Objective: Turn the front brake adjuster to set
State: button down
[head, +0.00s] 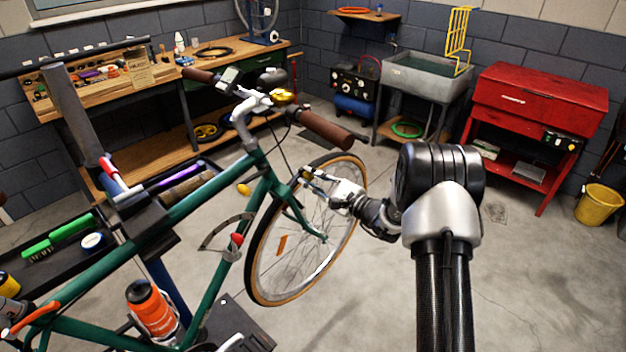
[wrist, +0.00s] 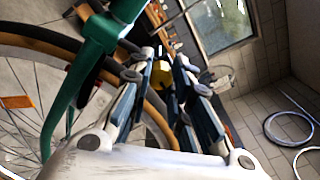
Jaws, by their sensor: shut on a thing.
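My gripper (head: 312,176) is at the front of the green bike, beside the fork crown and above the front wheel. In the wrist view my gripper (wrist: 162,68) has its fingers on either side of a small yellow knob (wrist: 161,75), which looks like the front brake adjuster. It is shut on this knob. The knob's far side and any marks on it are hidden, so its turned position cannot be read. In the head view the fingers cover the adjuster.
The front wheel (head: 262,262) and the brown handlebar grip (head: 327,130) are close to my gripper. The bike's green frame (head: 190,205) is to the left. Open floor (head: 420,150) lies to the right, with a red tool cabinet (head: 535,95) and yellow bucket (head: 598,205) beyond.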

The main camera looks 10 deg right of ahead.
jog(key=n, duration=0.5)
jog(key=shift+n, duration=0.4)
dwell(0.4)
jog(key=c, duration=1.4)
grip_release()
jog(key=shift+c, duration=0.2)
jog(key=shift+d, duration=0.1)
jog(key=v, duration=1.2)
